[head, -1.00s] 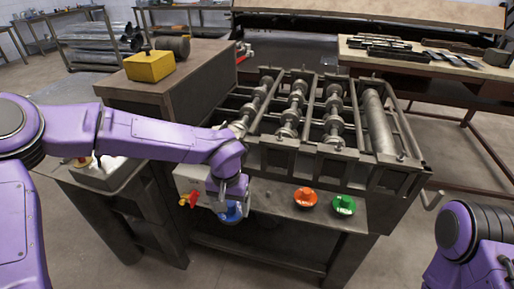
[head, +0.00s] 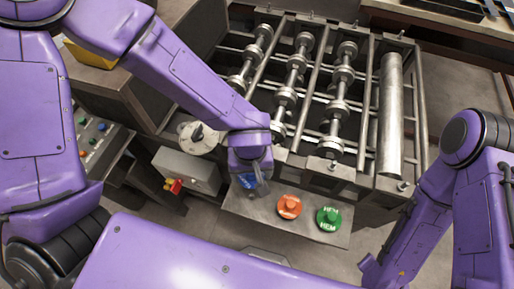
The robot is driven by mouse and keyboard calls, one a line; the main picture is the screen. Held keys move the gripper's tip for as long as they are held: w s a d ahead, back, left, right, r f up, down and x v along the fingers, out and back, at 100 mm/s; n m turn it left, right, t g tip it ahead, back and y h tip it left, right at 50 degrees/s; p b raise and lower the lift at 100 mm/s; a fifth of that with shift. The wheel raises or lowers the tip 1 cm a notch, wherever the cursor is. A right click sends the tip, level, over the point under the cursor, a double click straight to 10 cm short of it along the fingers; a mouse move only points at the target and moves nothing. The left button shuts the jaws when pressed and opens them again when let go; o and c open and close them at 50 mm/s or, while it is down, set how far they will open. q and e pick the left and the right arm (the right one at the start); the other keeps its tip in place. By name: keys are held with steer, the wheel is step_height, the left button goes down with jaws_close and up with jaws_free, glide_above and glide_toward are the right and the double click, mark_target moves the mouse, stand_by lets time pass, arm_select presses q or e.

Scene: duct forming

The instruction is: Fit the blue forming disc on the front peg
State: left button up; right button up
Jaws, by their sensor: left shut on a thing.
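The blue forming disc (head: 247,181) is mostly hidden under my left gripper (head: 257,189), which points down at the left end of the front shelf. The gripper is shut on the disc; I cannot tell whether the disc touches the shelf. An orange disc (head: 289,207) and a green disc (head: 328,218) with raised knobs lie to its right on the shelf. I cannot single out the front peg for certain; the roller machine's shafts (head: 285,96) stand behind the gripper. My right arm is at the right, its gripper not clearly visible.
A grey box (head: 187,170) with a red and yellow switch (head: 173,186) is left of my left gripper. A round pale plate with a dark knob (head: 198,137) is above it. A control panel with buttons (head: 92,130) is farther left.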

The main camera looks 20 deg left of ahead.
mark_target(249, 187)
arm_select(q)
steer(key=shift+s+f, duration=0.25)
steer(key=shift+s+f+b, duration=0.45)
steer(key=shift+s+b, duration=0.1)
steer(key=shift+s, duration=0.05)
steer(key=shift+s+f+b, duration=0.4)
steer(key=shift+s+b, duration=0.15)
steer(key=shift+s, duration=0.05)
steer(key=f+b, duration=0.1)
steer(key=w+f+b, duration=0.2)
steer(key=f+b, duration=0.1)
steer(key=shift+f, duration=0.1)
steer(key=shift+s+f+b, duration=0.3)
steer(key=shift+s+f, duration=0.2)
steer(key=shift+f, duration=0.15)
steer(key=shift+w+f, duration=0.15)
steer(key=shift+w, duration=0.1)
arm_select(e)
step_height(249, 187, down, 7)
steer(key=s, duration=0.1)
steer(key=shift+s+r, duration=0.15)
steer(key=shift+s, duration=0.25)
arm_select(q)
steer(key=shift+s, duration=0.15)
arm_select(e)
steer(key=shift+s+r, duration=0.1)
steer(key=shift+s, duration=0.05)
steer(key=shift+r, duration=0.1)
